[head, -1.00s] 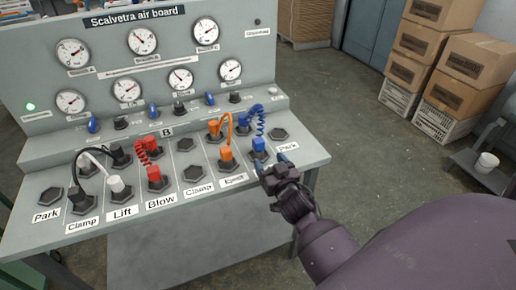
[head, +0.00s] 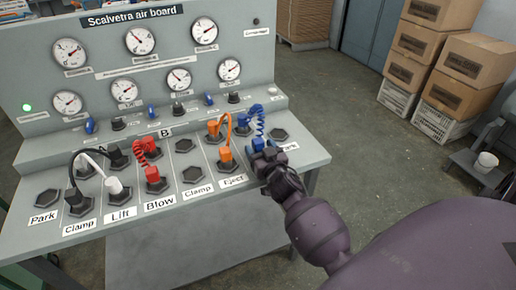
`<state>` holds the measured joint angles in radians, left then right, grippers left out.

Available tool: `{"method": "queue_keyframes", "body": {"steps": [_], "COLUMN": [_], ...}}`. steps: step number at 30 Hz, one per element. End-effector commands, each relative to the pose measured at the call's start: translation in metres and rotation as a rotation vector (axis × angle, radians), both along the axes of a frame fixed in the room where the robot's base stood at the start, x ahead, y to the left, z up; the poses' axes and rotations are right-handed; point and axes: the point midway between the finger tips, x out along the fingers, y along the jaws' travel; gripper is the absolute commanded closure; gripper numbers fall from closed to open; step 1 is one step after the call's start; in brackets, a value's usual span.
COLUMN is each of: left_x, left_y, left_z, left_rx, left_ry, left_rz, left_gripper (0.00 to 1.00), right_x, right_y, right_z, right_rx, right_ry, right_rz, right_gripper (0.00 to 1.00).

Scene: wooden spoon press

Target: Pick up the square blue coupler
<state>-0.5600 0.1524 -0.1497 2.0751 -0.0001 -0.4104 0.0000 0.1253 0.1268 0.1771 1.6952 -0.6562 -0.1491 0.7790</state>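The blue coupler (head: 257,144) is a blocky blue piece at the right end of the board's sloped panel, at the lower end of a coiled blue hose (head: 260,123). My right gripper (head: 266,154) is right at the coupler, its dark fingers close against the coupler's near side and partly hiding it. I cannot tell whether the fingers are around the coupler or closed on it. My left gripper is not in view.
An orange coupler (head: 225,154) with its hose stands just left of the blue one. A red coupler (head: 152,174), a white coupler (head: 114,185) and black couplers stand further left. An empty hexagonal socket (head: 279,135) is at the right. Gauges (head: 179,80) stand behind.

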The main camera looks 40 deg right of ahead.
Motion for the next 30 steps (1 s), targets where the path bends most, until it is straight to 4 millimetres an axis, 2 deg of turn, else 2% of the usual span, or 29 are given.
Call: {"method": "queue_keyframes", "body": {"steps": [1,9,11,19,23,26,30], "left_x": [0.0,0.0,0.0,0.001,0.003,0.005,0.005], "left_y": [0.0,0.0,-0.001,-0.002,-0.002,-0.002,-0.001], "left_z": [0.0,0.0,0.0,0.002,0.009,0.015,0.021], "left_rx": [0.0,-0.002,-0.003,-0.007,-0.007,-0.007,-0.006], "left_ry": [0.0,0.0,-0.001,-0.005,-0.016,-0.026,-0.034], "left_rz": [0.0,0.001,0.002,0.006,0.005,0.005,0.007], "left_gripper": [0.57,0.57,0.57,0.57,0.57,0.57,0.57], "right_x": [0.0,0.0,0.0,-0.002,-0.009,-0.022,-0.049], "right_y": [0.0,0.0,0.0,0.001,0.002,0.005,0.011], "right_z": [0.0,0.0,0.0,0.002,0.013,0.023,0.037], "right_rx": [0.0,0.001,0.001,0.001,0.001,0.001,0.002], "right_ry": [0.0,0.0,0.0,-0.001,-0.004,-0.005,-0.005], "right_rz": [0.0,0.0,0.0,0.0,0.0,0.0,0.0], "right_gripper": [0.42,0.83,0.91,0.91,0.91,0.91,0.91]}}
